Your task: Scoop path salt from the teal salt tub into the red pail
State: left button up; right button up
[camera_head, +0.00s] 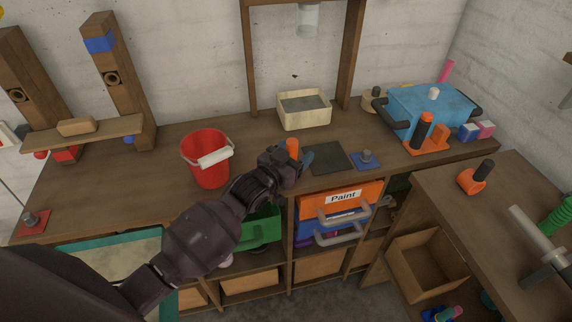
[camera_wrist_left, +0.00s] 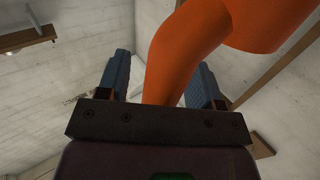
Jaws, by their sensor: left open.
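The red pail (camera_head: 203,172) stands upright on the wooden bench, with a white grip on its handle. The teal salt tub (camera_head: 158,240) is at the lower left, with pale salt inside; my left arm hides part of it. My left gripper (camera_head: 290,159) is open at the bench's front edge, right of the pail. An orange object (camera_head: 292,146) stands at its fingers. In the left wrist view this orange object (camera_wrist_left: 170,60) passes between the two blue fingers, with gaps beside it. I cannot tell whether it is the scoop. My right gripper is out of view.
A cream box (camera_head: 304,121) of grey material stands behind my left gripper. A dark mat (camera_head: 331,157) and a blue plate (camera_head: 366,161) with a knob lie to the right. A blue cooler-like box (camera_head: 430,108) stands farther right. Drawers and a Paint box (camera_head: 340,200) are below.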

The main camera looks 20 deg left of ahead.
pick_arm(q)
grip_shut()
